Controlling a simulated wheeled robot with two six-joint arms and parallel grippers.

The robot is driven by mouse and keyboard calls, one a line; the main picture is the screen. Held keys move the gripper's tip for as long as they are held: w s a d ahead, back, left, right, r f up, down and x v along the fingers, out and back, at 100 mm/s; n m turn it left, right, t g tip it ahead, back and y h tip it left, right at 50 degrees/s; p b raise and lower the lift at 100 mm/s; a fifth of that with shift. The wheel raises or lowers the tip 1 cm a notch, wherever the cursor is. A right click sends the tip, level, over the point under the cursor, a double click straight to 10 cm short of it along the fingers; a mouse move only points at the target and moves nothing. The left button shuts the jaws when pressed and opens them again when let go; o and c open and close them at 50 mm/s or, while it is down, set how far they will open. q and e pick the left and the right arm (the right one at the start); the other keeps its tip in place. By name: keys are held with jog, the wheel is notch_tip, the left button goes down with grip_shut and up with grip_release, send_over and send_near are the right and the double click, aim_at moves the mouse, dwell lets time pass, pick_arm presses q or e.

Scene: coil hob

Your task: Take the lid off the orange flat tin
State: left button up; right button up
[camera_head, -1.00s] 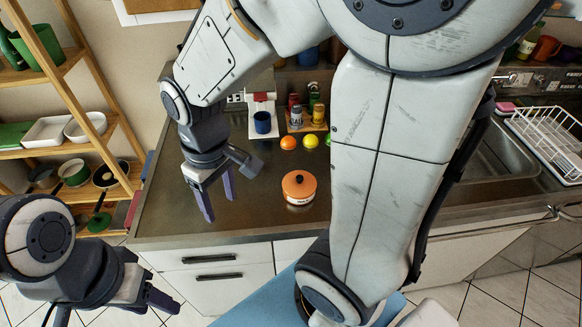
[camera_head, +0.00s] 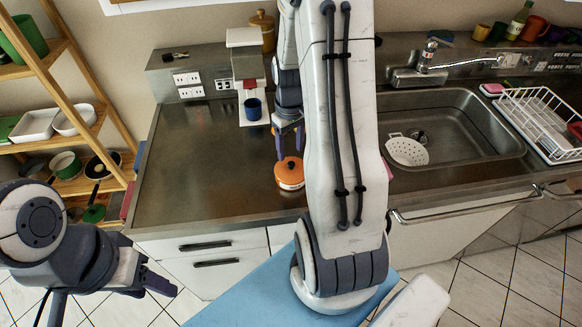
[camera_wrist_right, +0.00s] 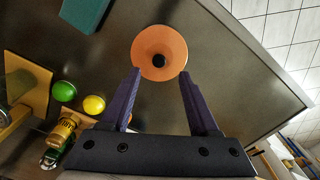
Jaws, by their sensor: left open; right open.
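The orange flat tin (camera_head: 289,176) stands upright on the dark counter, its orange lid with a small black knob on top. In the right wrist view the lid (camera_wrist_right: 172,42) appears as an orange disc with the knob near its middle. My right gripper (camera_head: 288,146) is open and empty, pointing down above the tin. In the right wrist view its two purple fingers (camera_wrist_right: 160,76) are spread apart, with the lid beyond the tips. My left gripper (camera_head: 155,287) is open and empty, low at the left, away from the counter and the tin.
A blue mug (camera_head: 252,109) stands on the coffee machine at the back. The sink (camera_head: 455,125) holds a white strainer. The counter left of the tin is clear.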

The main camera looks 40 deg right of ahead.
aim_at(291, 163)
jog(key=shift+f, duration=0.35)
notch_tip(291, 163, down, 4)
jog(key=shift+s+r+p, duration=0.15)
jog(key=shift+r+p, duration=0.1)
jog(key=shift+p, duration=0.55)
jog(key=shift+f, duration=0.45)
jog(key=shift+d, duration=0.1)
grip_shut()
